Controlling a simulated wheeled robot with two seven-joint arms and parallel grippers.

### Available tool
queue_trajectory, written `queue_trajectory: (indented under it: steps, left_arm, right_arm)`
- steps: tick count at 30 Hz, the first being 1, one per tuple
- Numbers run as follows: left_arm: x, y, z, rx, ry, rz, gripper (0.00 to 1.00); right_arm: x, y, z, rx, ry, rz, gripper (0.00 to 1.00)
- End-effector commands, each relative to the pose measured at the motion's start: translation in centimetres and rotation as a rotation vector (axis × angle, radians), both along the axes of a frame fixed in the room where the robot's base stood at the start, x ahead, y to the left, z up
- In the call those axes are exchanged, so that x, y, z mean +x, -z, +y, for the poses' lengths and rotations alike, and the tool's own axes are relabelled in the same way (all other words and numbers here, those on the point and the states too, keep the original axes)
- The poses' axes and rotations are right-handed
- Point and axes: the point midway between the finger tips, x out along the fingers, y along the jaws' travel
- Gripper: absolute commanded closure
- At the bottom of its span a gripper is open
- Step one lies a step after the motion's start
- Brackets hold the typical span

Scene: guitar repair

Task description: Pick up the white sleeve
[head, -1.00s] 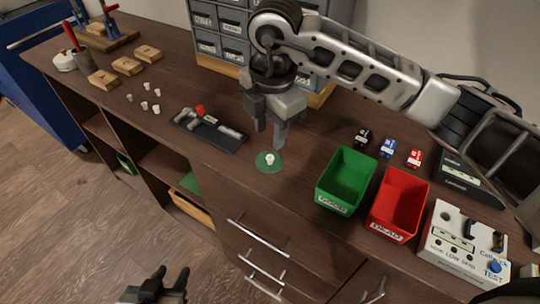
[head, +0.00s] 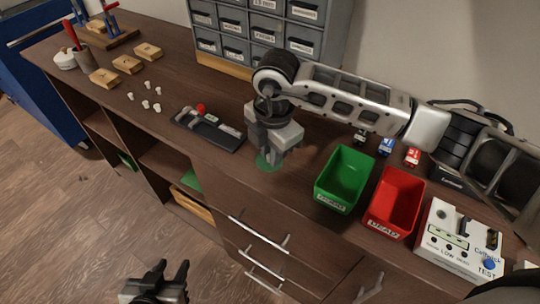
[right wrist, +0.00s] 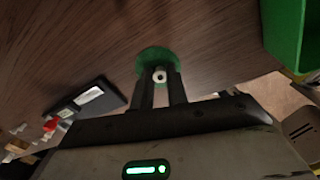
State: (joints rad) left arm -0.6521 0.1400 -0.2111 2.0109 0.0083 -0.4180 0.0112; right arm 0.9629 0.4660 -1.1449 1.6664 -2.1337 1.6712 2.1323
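The white sleeve (right wrist: 160,75) stands on a round green pad (right wrist: 158,58) in the right wrist view, with a dark hole in its top. In the head view the pad (head: 264,165) shows only in part, and my right gripper hides the sleeve. My right gripper (right wrist: 161,92) points down at the pad. Its two fingers are apart, with the sleeve showing in line with the gap between their tips; whether they touch it cannot be told. My left gripper (head: 171,268) is open and empty, low in front of the cabinet.
A green bin (head: 345,180) and a red bin (head: 396,203) stand right of the pad, with a battery tester (head: 460,242) beyond. A dark tray (head: 208,130) lies to the left. Several small white pieces (head: 145,97) lie farther left. A drawer cabinet (head: 270,30) stands behind.

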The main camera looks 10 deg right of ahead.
Motion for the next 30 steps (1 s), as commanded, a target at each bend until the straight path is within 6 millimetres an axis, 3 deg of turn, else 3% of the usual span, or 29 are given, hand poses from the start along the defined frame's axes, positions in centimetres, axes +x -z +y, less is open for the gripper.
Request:
queue_trajectory:
  steps: [20,27,30]
  left_arm:
    - [-0.4,0.1,0.1,0.002,0.002,0.007,0.64]
    - [-0.4,0.3,0.1,0.001,0.002,0.006,0.64]
    - [-0.4,0.6,0.0,0.0,0.003,0.005,0.64]
  right_arm:
    - [0.0,-0.5,0.0,0.002,0.0,-0.001,1.0]
    - [0.1,-3.3,0.0,0.002,-0.002,-0.005,1.0]
    - [-0.7,-5.0,1.6,0.005,-0.007,-0.006,1.0]
